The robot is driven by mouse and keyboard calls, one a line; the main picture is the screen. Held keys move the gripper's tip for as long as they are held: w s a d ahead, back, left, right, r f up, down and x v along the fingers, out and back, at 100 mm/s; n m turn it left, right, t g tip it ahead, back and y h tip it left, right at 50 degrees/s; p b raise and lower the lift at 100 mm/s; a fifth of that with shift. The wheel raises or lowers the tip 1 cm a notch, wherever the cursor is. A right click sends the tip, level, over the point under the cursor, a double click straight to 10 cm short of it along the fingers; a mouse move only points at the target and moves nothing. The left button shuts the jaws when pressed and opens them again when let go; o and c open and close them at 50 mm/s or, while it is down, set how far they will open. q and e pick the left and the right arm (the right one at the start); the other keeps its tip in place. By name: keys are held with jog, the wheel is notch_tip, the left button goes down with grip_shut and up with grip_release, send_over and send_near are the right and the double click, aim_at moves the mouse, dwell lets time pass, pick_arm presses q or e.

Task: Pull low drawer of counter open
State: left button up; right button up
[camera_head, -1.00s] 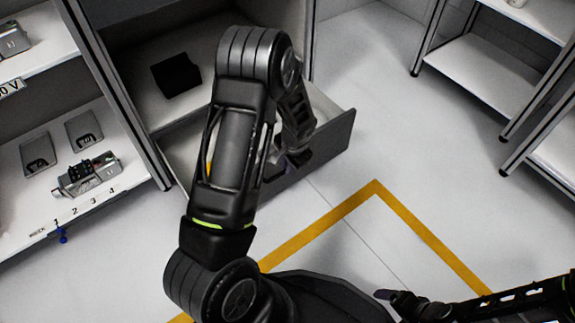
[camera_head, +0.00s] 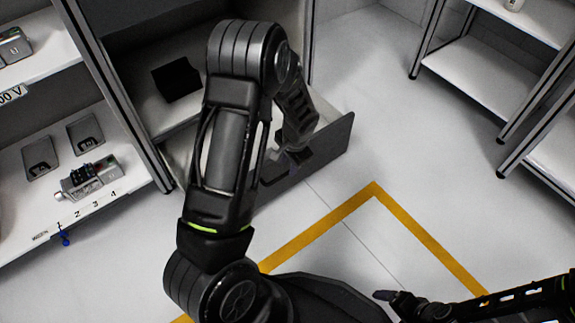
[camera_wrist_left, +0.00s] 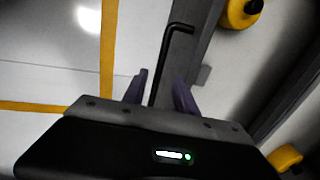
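The low drawer (camera_head: 325,148) of the counter stands pulled out, its grey front panel clear of the cabinet. My left arm hides much of it in the head view. My left gripper (camera_head: 287,160) is at the outer side of the drawer front. In the left wrist view, its fingers (camera_wrist_left: 160,92) stand apart, one on each side of a thin black bent bar handle (camera_wrist_left: 165,62) beside the grey drawer panel (camera_wrist_left: 203,50). No clear contact with the bar shows. My right gripper (camera_head: 385,296) is low at the right, away from the drawer; its opening is unclear.
A black box (camera_head: 176,79) sits on the counter's shelf above the drawer. Yellow parts (camera_wrist_left: 240,12) show inside the drawer in the wrist view. Shelves with metal devices (camera_head: 90,178) stand at the left. White shelving (camera_head: 490,72) is at right. Floor with yellow tape (camera_head: 325,226) is clear ahead.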

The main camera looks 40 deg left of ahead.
pick_arm(q)
jog(key=r, duration=0.2)
jog(key=r+p, duration=0.1)
jog(key=shift+s+d+r, duration=0.1)
jog(key=shift+d+r, duration=0.1)
jog(key=shift+d, duration=0.1)
pick_arm(e)
jog(key=shift+s+r, duration=0.1)
jog(key=shift+r, duration=0.7)
